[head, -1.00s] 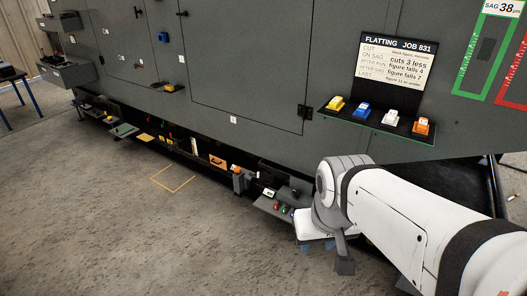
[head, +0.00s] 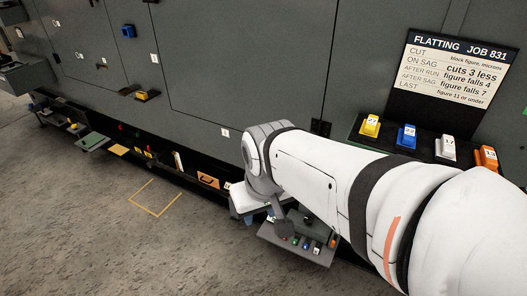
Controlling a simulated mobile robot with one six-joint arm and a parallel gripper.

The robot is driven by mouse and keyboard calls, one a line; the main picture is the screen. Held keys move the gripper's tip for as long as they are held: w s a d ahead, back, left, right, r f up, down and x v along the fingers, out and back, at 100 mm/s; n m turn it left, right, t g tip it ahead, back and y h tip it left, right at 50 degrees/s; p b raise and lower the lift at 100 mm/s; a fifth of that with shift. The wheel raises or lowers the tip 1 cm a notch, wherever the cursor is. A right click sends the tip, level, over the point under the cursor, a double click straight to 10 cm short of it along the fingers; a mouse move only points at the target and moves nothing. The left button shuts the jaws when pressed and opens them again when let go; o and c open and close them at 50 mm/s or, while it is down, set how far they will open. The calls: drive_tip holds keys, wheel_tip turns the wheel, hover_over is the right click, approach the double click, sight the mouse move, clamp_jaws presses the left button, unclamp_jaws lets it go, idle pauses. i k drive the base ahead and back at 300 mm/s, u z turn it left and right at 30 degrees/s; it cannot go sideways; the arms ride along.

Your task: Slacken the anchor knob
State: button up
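I cannot pick out the anchor knob in the head view; nothing there is clearly it. My arm reaches in from the lower right, and its wrist hides part of the machine's lower edge. My gripper (head: 258,216) hangs below the wrist as a white body with small blue tips. It is too small and too covered to tell its opening or whether it holds anything. It is close to a grey shelf (head: 290,247) with small coloured knobs or buttons, though I cannot tell if they touch.
A large dark grey cabinet (head: 250,70) fills the back. A sign (head: 455,68) stands above yellow (head: 370,125), blue (head: 406,136), white (head: 445,147) and orange (head: 486,157) blocks. Low shelves with small items line its base. Concrete floor (head: 90,230) is open at left, with a yellow outlined square (head: 153,198).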

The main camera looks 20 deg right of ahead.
sight(309, 220)
drive_tip(key=z, duration=0.6)
drive_tip(key=i, duration=1)
drive_tip(key=z, duration=0.7)
